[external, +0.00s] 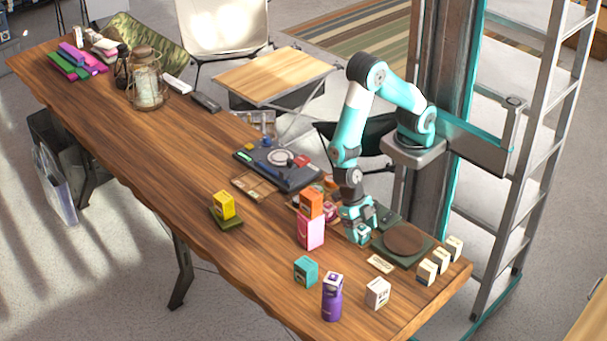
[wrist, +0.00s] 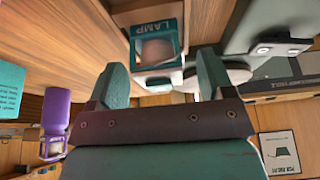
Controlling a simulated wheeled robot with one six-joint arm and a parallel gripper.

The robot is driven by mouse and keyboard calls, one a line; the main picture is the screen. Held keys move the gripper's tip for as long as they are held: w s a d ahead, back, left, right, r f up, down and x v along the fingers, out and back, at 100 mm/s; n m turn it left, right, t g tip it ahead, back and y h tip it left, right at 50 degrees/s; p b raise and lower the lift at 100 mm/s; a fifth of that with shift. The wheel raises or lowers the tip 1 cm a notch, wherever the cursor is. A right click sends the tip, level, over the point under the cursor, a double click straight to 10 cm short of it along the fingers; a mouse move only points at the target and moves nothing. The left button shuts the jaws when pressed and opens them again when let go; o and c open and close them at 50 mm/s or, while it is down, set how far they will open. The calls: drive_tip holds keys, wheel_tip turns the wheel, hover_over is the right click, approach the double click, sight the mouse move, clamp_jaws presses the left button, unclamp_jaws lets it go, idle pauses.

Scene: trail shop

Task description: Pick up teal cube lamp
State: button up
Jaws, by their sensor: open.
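A teal cube lamp box (wrist: 157,12), marked LAMP with a round pale lamp pictured or showing in its window, is ahead of my gripper (wrist: 160,72) in the wrist view. My gripper is open, one finger toward each side of the box; contact cannot be made out. In the external view my gripper (external: 358,214) points down at the table, close over a small teal and white box (external: 363,233), partly hidden by the fingers. Another teal box (external: 306,270) stands apart to the left, and a teal box with text shows in the wrist view (wrist: 9,88).
A purple bottle (external: 331,303), a white box (external: 377,293) and an orange box (external: 311,203) on a pink one (external: 311,233) stand nearby. A green mat with a brown disc (external: 403,240) lies right of my gripper.

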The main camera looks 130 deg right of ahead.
drive_tip(key=c, duration=1)
drive_tip(key=shift+r, duration=0.1)
drive_tip(key=shift+c, duration=0.2)
